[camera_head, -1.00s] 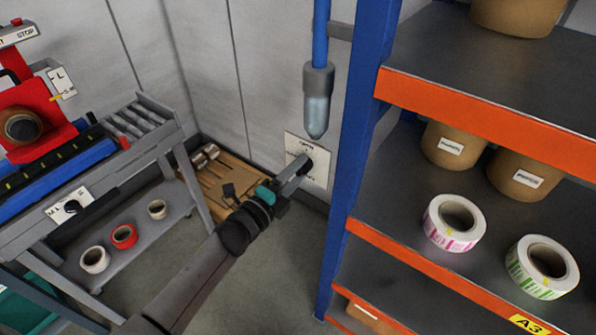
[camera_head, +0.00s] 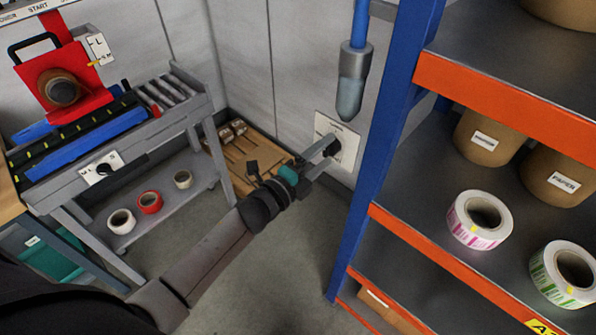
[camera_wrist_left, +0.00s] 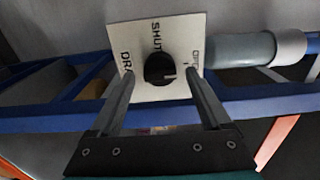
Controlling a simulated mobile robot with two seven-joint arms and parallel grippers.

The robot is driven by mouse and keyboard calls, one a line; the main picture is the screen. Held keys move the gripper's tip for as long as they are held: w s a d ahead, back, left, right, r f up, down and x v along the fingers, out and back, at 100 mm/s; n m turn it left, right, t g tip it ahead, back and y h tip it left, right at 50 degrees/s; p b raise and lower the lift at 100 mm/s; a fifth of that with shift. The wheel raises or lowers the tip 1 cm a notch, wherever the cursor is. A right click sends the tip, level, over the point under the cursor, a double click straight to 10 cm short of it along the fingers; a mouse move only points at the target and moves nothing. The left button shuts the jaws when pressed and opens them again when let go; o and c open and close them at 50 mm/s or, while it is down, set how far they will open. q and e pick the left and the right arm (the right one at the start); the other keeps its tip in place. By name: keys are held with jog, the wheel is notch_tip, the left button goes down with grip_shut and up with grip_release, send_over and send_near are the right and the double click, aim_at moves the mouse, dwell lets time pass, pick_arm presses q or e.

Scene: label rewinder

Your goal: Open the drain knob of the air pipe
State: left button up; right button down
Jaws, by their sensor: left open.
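The drain knob (camera_wrist_left: 160,70) is a round black knob on a white label plate (camera_wrist_left: 143,91) with printed words, partly readable as "SHUT" and "DR". The plate (camera_head: 347,148) is on the wall below the blue air pipe (camera_head: 361,25), which ends in a grey bowl (camera_head: 352,85). My left gripper (camera_wrist_left: 160,76) is open, its two fingers on either side of the knob in the wrist view, with gaps between. In the head view my left gripper (camera_head: 322,157) reaches the plate and partly hides the knob. I cannot tell whether the fingers touch the plate. My right gripper is not in view.
A blue-and-orange shelf rack (camera_head: 384,135) with label rolls and brown tubs stands close right of the pipe. A grey bench (camera_head: 130,150) with a red machine is on the left. A wooden pallet (camera_head: 240,160) lies on the floor behind my arm.

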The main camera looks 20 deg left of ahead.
pick_arm(q)
jog(key=v, duration=1.4)
jog(key=shift+s+b, duration=0.2)
jog(key=shift+b, duration=0.2)
